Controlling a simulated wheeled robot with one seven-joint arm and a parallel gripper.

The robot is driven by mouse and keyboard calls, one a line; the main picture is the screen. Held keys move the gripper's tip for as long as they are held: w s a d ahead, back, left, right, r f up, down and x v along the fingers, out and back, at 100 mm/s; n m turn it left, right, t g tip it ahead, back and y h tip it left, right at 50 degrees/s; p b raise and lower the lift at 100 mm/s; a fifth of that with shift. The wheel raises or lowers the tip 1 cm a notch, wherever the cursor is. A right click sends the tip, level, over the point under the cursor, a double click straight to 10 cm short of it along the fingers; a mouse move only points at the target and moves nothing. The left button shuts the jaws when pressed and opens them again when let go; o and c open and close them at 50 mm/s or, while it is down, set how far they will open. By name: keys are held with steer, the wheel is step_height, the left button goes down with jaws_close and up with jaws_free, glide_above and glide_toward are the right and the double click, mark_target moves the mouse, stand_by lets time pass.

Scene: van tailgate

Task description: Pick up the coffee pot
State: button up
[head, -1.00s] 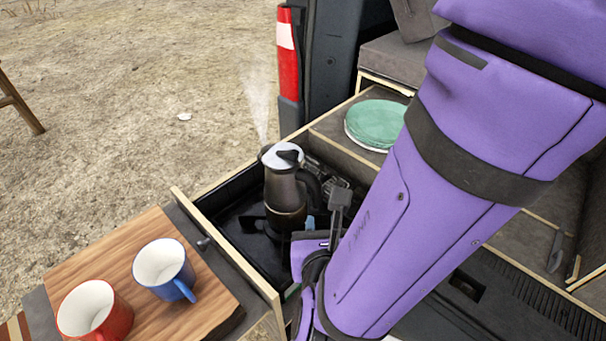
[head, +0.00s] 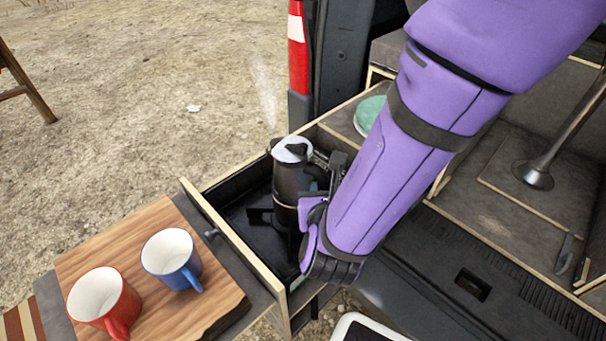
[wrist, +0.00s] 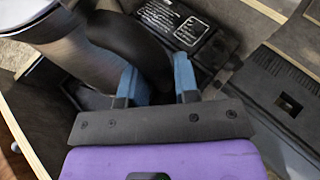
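The coffee pot (head: 289,180) is a dark metal pot with a silver lid, upright in the open drawer on the black stove. Faint steam rises near it. In the wrist view the pot (wrist: 75,55) fills the upper left, with its black curved handle (wrist: 143,48) in front of my gripper (wrist: 159,85). The two blue fingers are apart, the left one close to the handle and the pot's body, the right one to the right of the handle. The handle appears to lie between them. I cannot tell whether they touch it.
The open drawer (head: 236,235) has raised walls around the pot. A wooden board (head: 128,243) at the left holds a red mug (head: 104,300) and a blue mug (head: 171,259). Green plates (head: 368,113) lie on the counter behind my arm. A red-and-white post (head: 297,45) stands behind.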

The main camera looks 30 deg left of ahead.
steer(key=shift+w+a+f, duration=0.1)
steer(key=shift+w, duration=0.05)
jaws_close()
